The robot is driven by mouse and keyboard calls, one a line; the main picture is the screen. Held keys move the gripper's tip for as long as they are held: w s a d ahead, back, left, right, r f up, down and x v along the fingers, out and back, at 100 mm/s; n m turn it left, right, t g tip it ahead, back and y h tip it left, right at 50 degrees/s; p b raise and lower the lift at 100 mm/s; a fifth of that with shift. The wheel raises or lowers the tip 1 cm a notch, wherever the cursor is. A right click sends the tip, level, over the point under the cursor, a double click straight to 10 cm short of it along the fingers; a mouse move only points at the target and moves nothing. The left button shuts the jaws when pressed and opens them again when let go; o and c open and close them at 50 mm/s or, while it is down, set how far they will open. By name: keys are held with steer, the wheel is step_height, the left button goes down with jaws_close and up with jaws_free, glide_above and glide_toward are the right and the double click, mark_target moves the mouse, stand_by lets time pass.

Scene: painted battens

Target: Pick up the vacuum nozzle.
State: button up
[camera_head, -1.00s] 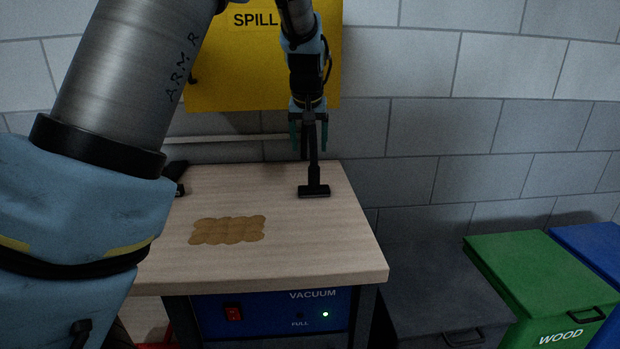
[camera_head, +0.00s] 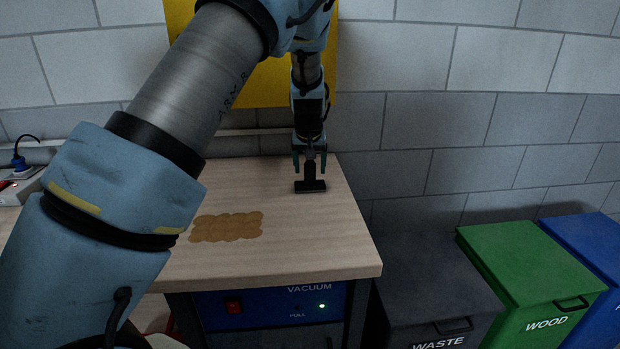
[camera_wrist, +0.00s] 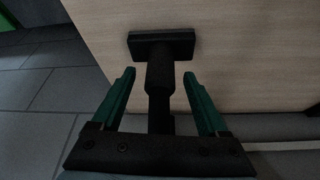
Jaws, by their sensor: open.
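The black vacuum nozzle (camera_head: 310,180) stands on the light wooden bench top, near its back right edge, with its wide flat head down and its tube up. It also shows in the wrist view, its tube (camera_wrist: 160,88) running between the two green fingers and its head (camera_wrist: 162,45) beyond the fingertips. My gripper (camera_head: 309,158) is pointing down over the nozzle with the fingers open on either side of the tube. In the wrist view my gripper (camera_wrist: 158,78) has a visible gap between each finger and the tube.
A brown spill patch (camera_head: 226,227) lies on the bench top (camera_head: 300,255) left of the nozzle. A blue vacuum unit (camera_head: 270,306) with a lit green light is under the bench. Waste (camera_head: 440,285), green wood (camera_head: 530,270) and blue bins stand to the right. A block wall is close behind.

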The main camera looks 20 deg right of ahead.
jaws_close()
stand_by(0.6)
